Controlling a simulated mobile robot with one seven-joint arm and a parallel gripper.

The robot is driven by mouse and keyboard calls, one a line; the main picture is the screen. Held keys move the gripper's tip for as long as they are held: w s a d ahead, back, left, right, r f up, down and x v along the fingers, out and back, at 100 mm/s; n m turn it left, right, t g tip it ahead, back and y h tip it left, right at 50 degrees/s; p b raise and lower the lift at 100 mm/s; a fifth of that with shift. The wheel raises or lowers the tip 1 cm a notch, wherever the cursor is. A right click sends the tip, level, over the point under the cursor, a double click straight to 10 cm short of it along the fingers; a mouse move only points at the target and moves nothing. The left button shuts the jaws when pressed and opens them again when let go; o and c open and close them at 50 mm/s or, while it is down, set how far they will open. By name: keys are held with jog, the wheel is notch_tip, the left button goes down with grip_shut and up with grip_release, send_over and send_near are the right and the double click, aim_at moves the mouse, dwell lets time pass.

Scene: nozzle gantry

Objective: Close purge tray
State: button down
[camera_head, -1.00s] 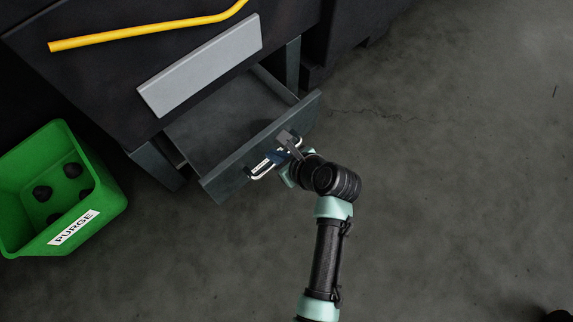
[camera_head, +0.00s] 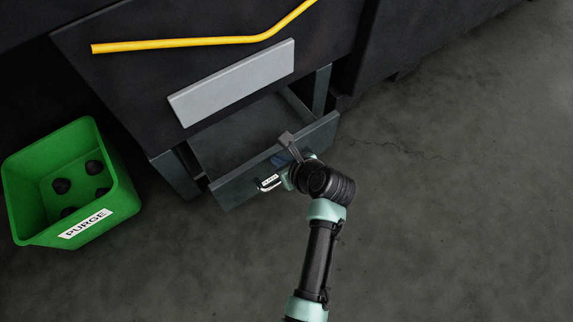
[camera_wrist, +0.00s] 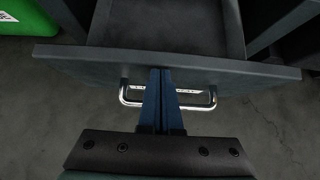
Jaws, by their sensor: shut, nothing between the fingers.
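The purge tray (camera_head: 237,133) is a dark grey drawer, pulled partly out from under the black bench. Its front panel (camera_head: 231,188) carries a silver bar handle (camera_head: 268,185) with a white label. My gripper (camera_head: 286,152) is at the front panel beside the handle. In the wrist view the tray (camera_wrist: 167,28) shows as an open interior behind its front panel (camera_wrist: 215,69). My gripper (camera_wrist: 161,72) is shut and empty, its blue fingers over the middle of the handle (camera_wrist: 129,96), tips at the front panel. I cannot tell whether they touch it.
A green bin (camera_head: 120,196) labelled PURGE, holding several dark lumps, stands left of the tray. A grey plate (camera_head: 232,83) and a bent yellow tube (camera_head: 180,43) lie on the bench (camera_head: 120,85). The concrete floor at right is clear.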

jog(key=w+a, duration=0.9)
jog(key=w, duration=0.3)
jog(key=shift+w+a+r+b, duration=0.15)
jog(key=shift+w+b, duration=0.15)
jog(key=shift+b, duration=0.1)
